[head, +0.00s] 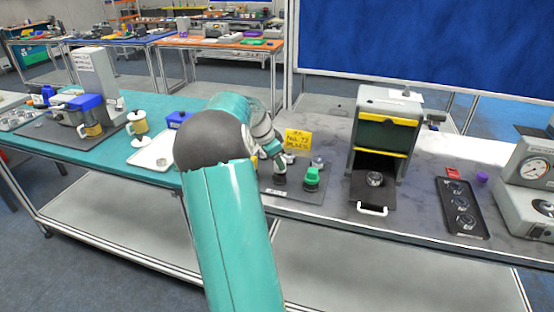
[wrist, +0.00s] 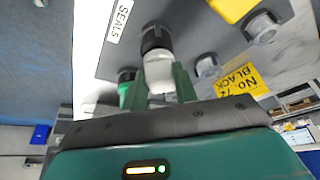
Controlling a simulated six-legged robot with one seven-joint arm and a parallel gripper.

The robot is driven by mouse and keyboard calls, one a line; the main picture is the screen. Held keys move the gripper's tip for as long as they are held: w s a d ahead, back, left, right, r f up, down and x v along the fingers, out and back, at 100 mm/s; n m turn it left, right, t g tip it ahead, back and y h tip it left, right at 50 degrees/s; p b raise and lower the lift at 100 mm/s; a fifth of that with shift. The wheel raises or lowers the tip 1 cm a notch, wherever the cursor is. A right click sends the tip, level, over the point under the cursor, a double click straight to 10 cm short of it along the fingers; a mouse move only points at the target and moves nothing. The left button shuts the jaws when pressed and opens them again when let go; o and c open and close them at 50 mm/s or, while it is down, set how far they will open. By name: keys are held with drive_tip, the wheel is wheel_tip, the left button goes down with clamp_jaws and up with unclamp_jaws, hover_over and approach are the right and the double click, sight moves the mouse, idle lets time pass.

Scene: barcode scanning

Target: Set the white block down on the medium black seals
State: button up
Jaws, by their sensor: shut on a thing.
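The white block (wrist: 158,75) is between the two green fingers of my gripper (wrist: 160,80), which is shut on it in the wrist view. The black seals (wrist: 155,38) are a dark round piece right at the block's far end. The block looks lined up with them; whether they touch I cannot tell. In the head view my gripper (head: 279,158) is above the dark seals (head: 280,178) on the grey board (head: 290,192). The block is too small to make out there.
A green-topped piece (head: 312,178) and a grey piece (head: 318,162) stand close by on the board. A yellow sign (head: 297,140) stands behind. A black and yellow machine (head: 384,135) is to the right, and a white tray (head: 155,152) is to the left.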

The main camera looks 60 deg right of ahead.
drive_tip(key=shift+f, duration=0.7)
idle(0.7)
drive_tip(key=o, duration=1.5)
drive_tip(key=shift+c, duration=0.2)
drive_tip(key=shift+r, duration=3.75)
